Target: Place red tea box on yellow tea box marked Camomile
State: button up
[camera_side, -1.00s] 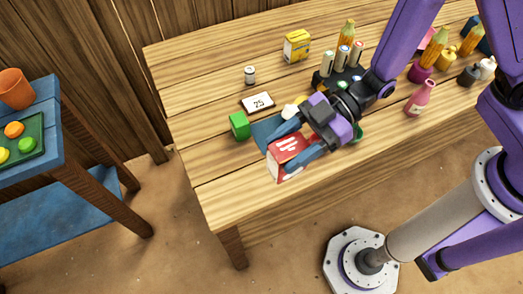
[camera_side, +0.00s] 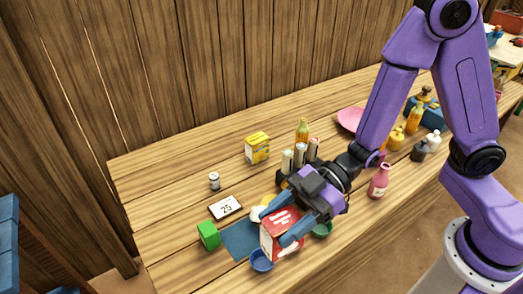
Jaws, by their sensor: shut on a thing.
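The red tea box (camera_side: 282,236), with white markings, is in my gripper (camera_side: 276,226) near the table's front edge. The gripper is shut on it, one blue finger on each side. The box seems upright; I cannot tell whether its bottom touches the table. The yellow tea box (camera_side: 257,149) stands upright farther back, behind the gripper and apart from it. Its lettering is too small to read. The top of the yellow box looks clear.
A blue mat (camera_side: 238,241), blue cup (camera_side: 262,262) and green cube (camera_side: 208,235) are near the red box. A "25" card (camera_side: 225,207) and small jar (camera_side: 214,181) lie left of centre. A rack of cylinders (camera_side: 287,161) and an orange bottle (camera_side: 302,130) stand right of the yellow box.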

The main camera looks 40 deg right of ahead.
jog(key=w+d+r+m+t+h, duration=0.2)
jog(key=w+d+r+m+t, duration=0.25)
jog(key=w+d, duration=0.7)
jog(key=w+d+r+m+t+h, duration=0.25)
jog(key=w+d+m+t, duration=0.2)
jog(key=w+d, duration=0.7)
jog(key=shift+n+y, duration=0.25)
jog(key=shift+n, duration=0.05)
jog(key=shift+w+a+f, duration=0.6)
jog(key=shift+w+f, duration=1.4)
jog(key=shift+w, duration=0.4)
jog(key=shift+w+a+f, duration=0.55)
jog(key=shift+w+f, duration=1.5)
jog(key=shift+w, duration=0.35)
jog(key=shift+w+a+f, duration=0.6)
jog(key=shift+w+f, duration=1.4)
jog(key=shift+w, duration=0.4)
jog(key=shift+f, duration=0.2)
jog(key=o, duration=1)
jog(key=shift+o, duration=0.2)
jog(key=shift+r, duration=0.1)
